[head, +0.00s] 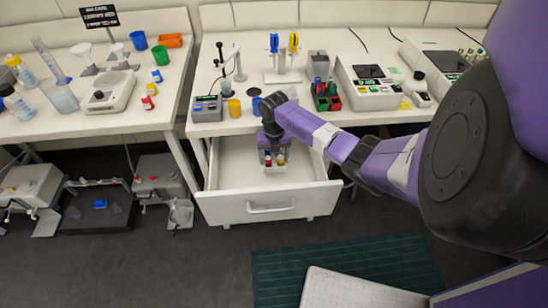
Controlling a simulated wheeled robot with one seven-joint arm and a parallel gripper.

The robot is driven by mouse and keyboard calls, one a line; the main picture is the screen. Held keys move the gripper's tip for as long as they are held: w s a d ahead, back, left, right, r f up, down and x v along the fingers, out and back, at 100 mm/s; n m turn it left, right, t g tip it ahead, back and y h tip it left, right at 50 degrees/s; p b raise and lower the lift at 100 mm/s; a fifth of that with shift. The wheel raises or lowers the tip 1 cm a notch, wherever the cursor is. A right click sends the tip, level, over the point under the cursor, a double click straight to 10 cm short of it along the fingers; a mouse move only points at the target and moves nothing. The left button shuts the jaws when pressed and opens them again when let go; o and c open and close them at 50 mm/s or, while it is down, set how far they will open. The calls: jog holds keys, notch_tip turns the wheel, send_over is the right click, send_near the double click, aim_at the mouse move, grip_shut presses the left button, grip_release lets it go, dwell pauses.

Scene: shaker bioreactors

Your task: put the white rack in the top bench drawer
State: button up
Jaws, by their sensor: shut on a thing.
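The bench drawer (225,173) is pulled open under the middle bench, and its pale inside looks bare apart from what my gripper holds. My purple and dark gripper (271,146) points down over the back half of the drawer. It is shut on the small white rack (267,163), which carries vials with red and yellow tops. The rack shows just below my fingers, within the drawer's outline. I cannot tell whether it touches the drawer floor. My wrist and fingers hide the rack's upper part.
The drawer front (218,212) with its handle stands out over the dark floor. Above, the bench holds a yellow cup (234,108), a small grey device (207,109) and a caddy of red and green bins (326,97). A green mat (275,272) lies on the floor in front.

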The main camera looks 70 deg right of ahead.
aim_at(274, 159)
jog(key=shift+s+a+f+b, duration=0.1)
jog(key=shift+f+b, duration=0.1)
jog(key=shift+f, duration=0.15)
jog(key=shift+a+f+b, duration=0.1)
jog(key=shift+f+b, duration=0.05)
jog(key=shift+f, duration=0.2)
jog(key=o, duration=1.2)
jog(key=shift+c, duration=0.2)
jog(key=o, duration=0.3)
jog(key=shift+a+f, duration=0.15)
jog(key=shift+s, duration=0.1)
notch_tip(274, 159, up, 14)
jog(key=shift+w+d+f, duration=0.15)
jog(key=shift+w+d, duration=0.05)
jog(key=shift+d, duration=0.1)
